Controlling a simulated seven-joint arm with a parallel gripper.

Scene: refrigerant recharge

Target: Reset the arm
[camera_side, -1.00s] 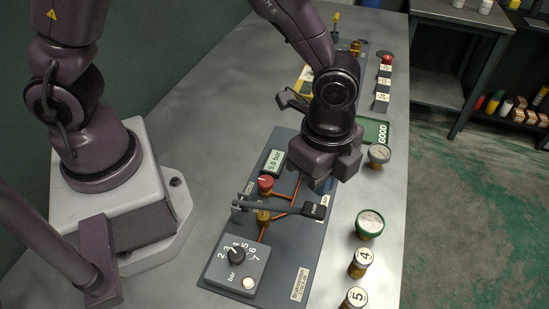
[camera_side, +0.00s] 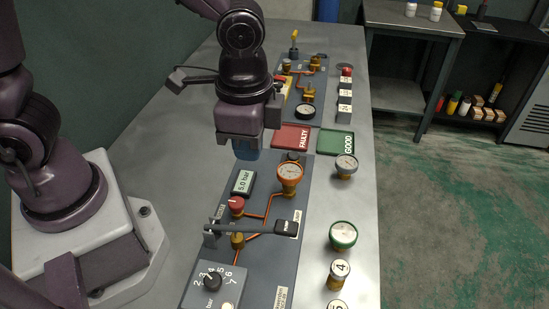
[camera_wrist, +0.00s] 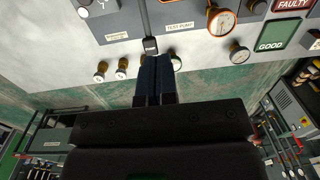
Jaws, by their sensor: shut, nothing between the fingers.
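My gripper (camera_side: 248,152) points down above the bench, left of the orange-rimmed gauge (camera_side: 289,174) and near the red FAULTY pad (camera_side: 292,137). Its dark blue fingers (camera_wrist: 154,78) are together in the wrist view, with nothing between them. The gauge stands on the grey test panel (camera_side: 262,262), apart from my gripper; it also shows in the wrist view (camera_wrist: 221,20). The panel carries a 5.0 bar display (camera_side: 243,182), a red knob (camera_side: 236,205), a black-ended lever (camera_side: 262,228) and a bar dial (camera_side: 213,281).
The green GOOD pad (camera_side: 337,142) is empty. A grey-rimmed gauge (camera_side: 346,165), a green-rimmed gauge (camera_side: 343,235) and numbered brass fittings (camera_side: 339,273) stand along the right bench edge. A second panel (camera_side: 312,92) with a black gauge (camera_side: 305,111) lies farther back.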

